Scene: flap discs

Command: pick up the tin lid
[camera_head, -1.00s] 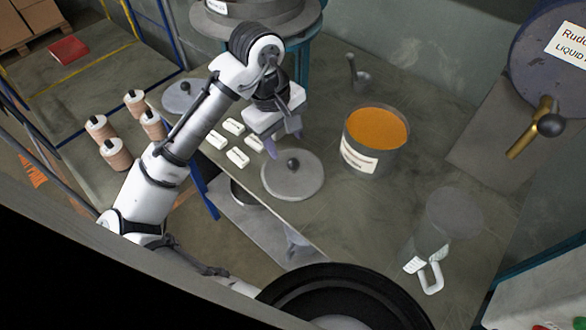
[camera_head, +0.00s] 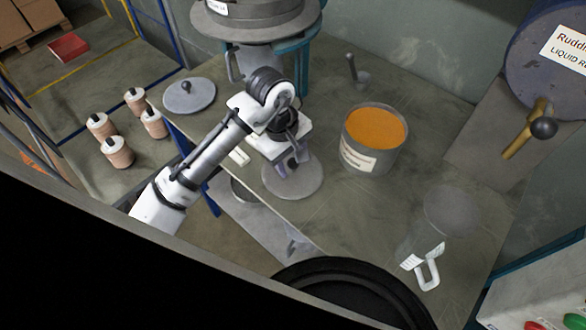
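A round grey lid (camera_head: 309,186) with a dark knob lies flat near the left edge of the grey table, left of the open tin (camera_head: 362,157) filled with orange material. My gripper (camera_head: 292,168) points down over the middle of this lid, at its knob. The fingers hide the knob, so I cannot tell whether they are apart around it or closed on it. A second grey disc with a knob (camera_head: 189,95) lies further back at the left.
A small white block (camera_head: 239,157) shows beside my arm. Several spools (camera_head: 118,151) stand at the left. A clear jug with a white handle (camera_head: 428,268) is at the front right. A brass tap (camera_head: 528,135) juts from a drum (camera_head: 545,75). The table right of the tin is mostly clear.

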